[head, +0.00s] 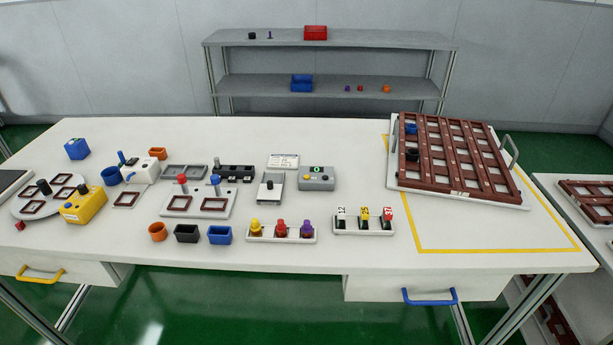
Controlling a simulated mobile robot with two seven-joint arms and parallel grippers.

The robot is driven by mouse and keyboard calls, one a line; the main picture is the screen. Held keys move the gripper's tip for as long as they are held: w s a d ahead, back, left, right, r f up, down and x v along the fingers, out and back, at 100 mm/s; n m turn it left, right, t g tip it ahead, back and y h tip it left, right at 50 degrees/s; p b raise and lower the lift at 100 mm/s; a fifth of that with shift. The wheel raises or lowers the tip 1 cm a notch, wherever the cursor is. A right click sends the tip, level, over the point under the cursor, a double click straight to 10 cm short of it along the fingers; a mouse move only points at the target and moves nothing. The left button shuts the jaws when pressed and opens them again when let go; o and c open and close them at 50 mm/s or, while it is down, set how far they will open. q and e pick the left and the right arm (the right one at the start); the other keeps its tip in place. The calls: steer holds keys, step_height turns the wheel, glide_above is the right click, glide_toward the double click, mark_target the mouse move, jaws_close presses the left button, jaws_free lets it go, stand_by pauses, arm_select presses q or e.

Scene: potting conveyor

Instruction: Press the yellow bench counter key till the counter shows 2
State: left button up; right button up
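The bench counter is a small grey box (317,184) in the middle of the white table in the head view. Its dark display (317,170) shows a green digit that looks like 0. Small keys sit on its top face below the display; a yellow one (307,179) seems to be at the left, but they are too small to tell clearly. Nothing touches the box. Neither of my grippers is in view.
A grey-and-white device (270,188) with a black knob stands just left of the counter, and a white card (283,161) lies behind it. Trays of colored pieces (281,240) are in front. A large brown grid tray (460,155) is at right. Table around the counter's right is clear.

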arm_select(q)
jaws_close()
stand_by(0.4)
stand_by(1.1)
